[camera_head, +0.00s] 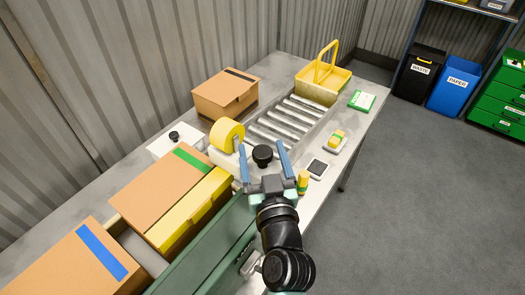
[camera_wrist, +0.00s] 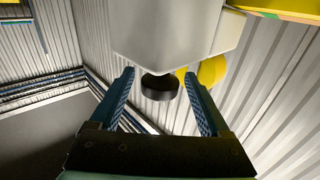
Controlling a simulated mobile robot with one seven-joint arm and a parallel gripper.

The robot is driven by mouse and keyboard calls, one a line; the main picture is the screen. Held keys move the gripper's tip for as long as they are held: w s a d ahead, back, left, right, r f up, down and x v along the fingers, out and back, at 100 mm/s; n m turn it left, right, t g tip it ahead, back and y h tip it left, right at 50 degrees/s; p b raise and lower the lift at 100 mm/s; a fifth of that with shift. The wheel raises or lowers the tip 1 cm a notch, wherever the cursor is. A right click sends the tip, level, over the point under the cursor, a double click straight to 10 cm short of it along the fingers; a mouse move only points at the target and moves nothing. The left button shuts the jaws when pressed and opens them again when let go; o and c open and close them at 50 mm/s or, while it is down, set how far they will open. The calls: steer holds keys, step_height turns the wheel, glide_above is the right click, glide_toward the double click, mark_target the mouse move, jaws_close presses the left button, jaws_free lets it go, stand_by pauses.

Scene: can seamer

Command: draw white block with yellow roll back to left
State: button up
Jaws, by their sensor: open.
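The white block (camera_head: 227,160) carries a yellow roll (camera_head: 227,134) and stands at the near left end of the roller track. A round black knob (camera_head: 262,153) is on its right side. My gripper (camera_head: 261,146) is open, with its blue fingers on either side of the knob. In the wrist view, the white block (camera_wrist: 170,35) fills the top middle, and the knob (camera_wrist: 160,88) sits between the open fingers (camera_wrist: 158,73) with gaps at both sides. The yellow roll (camera_wrist: 211,70) is partly hidden behind the block and right finger.
Cardboard boxes (camera_head: 174,188) and a green panel (camera_head: 200,262) lie at the near left. A closed box (camera_head: 224,95) stands behind the rollers (camera_head: 292,120). A yellow basket (camera_head: 323,85) is at their far end. Small items, including a yellow bottle (camera_head: 303,182), stand at the right edge.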

steer(key=shift+c, duration=0.2)
jaws_close()
stand_by(0.3)
